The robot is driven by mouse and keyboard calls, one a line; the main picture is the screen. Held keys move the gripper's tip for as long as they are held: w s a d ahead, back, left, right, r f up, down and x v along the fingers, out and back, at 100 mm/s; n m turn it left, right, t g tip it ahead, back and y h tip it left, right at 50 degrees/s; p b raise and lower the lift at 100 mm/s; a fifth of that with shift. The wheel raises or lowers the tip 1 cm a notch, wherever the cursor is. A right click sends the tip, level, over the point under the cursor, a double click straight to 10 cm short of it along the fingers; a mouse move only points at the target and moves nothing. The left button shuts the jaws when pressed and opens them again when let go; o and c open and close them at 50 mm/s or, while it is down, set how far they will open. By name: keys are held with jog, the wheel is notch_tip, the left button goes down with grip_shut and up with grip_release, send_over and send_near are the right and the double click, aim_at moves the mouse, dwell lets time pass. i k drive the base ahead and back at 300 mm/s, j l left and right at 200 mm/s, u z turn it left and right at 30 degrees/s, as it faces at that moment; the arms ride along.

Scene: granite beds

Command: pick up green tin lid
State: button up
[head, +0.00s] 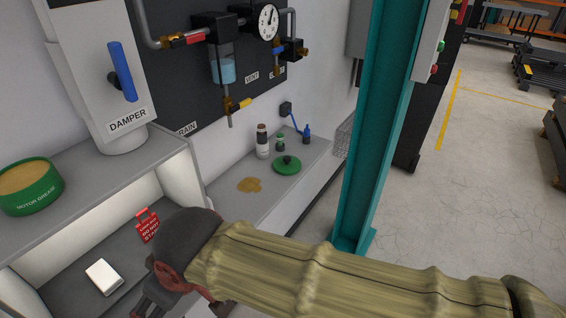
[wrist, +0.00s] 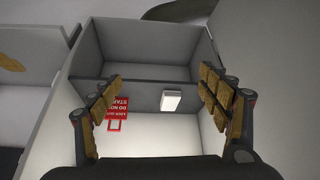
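The green tin lid (head: 287,165), a flat green disc with a dark knob, lies on the low grey ledge at the back in the head view. It does not show in the wrist view. My gripper (wrist: 160,78) is open and empty, its two padded fingers wide apart in the wrist view. In the head view it is partly cut off at the bottom edge, by the cubby and well left of and nearer than the lid. A green tin (head: 30,190) of tan grease stands on the upper shelf at far left.
A red tag (head: 147,225) and a white box (head: 104,276) are in the cubby beyond my fingers. A teal post (head: 376,120) stands right of the ledge.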

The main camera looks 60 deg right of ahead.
aim_at(285, 165)
jog(key=z, duration=2.1)
jog(key=u, duration=2.2)
jog(key=z, duration=2.2)
jog(key=i+l, duration=0.65)
jog(key=j+u, duration=0.05)
